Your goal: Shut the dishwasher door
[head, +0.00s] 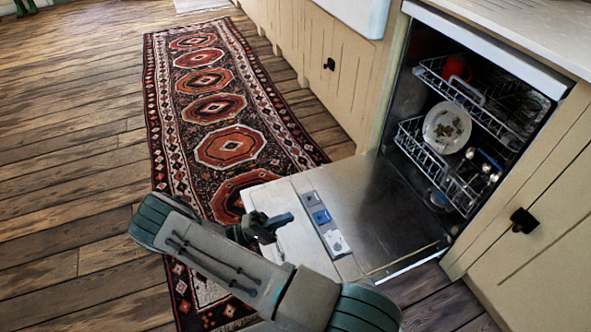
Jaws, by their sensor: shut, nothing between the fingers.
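The dishwasher door (360,205) is folded down, lying low and roughly level in front of the open dishwasher. Its inner side faces up, with a detergent dispenser strip (322,220) on it. The dishwasher opening shows an upper rack (485,105) and a lower rack (430,160) inside. My gripper (284,220) is shut and empty, over the door's outer end near the dispenser. I cannot tell whether it touches the door. My arm hides part of the door's near outer corner.
A white plate (447,128) and a red cup (457,69) are in the racks. A patterned runner rug (215,107) lies left of the door on the wooden floor (75,130). Cream cabinets with black knobs (524,220) flank the dishwasher. The floor at left is clear.

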